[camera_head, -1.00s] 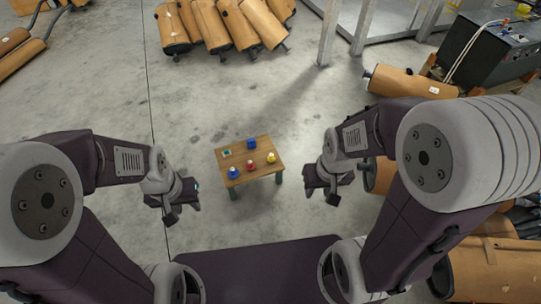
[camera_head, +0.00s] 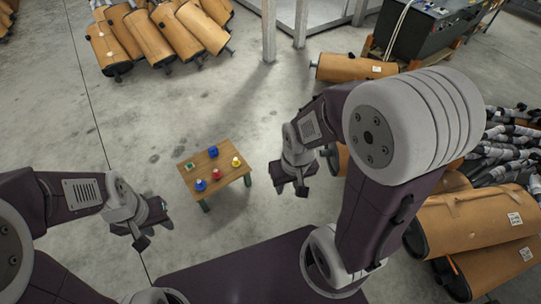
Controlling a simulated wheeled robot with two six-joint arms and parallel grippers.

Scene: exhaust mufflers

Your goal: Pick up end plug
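A small wooden table (camera_head: 226,172) stands on the floor near the middle. It holds a blue piece (camera_head: 200,185), a red piece (camera_head: 216,174), a yellow piece (camera_head: 236,162), a blue block (camera_head: 213,151) and a small green-and-white piece (camera_head: 189,166). They are too small for me to tell which one is the end plug. My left gripper (camera_head: 156,235) is left of and nearer than the table, apart from it, with its fingers spread and empty. My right gripper (camera_head: 291,190) is just right of the table, also spread and empty.
Tan mufflers (camera_head: 150,38) lie in a row at the back left. Another muffler (camera_head: 355,68) lies by a dark machine (camera_head: 425,32). More mufflers (camera_head: 470,225) and a pile of grey pipes (camera_head: 505,145) fill the right. The concrete floor around the table is mostly clear.

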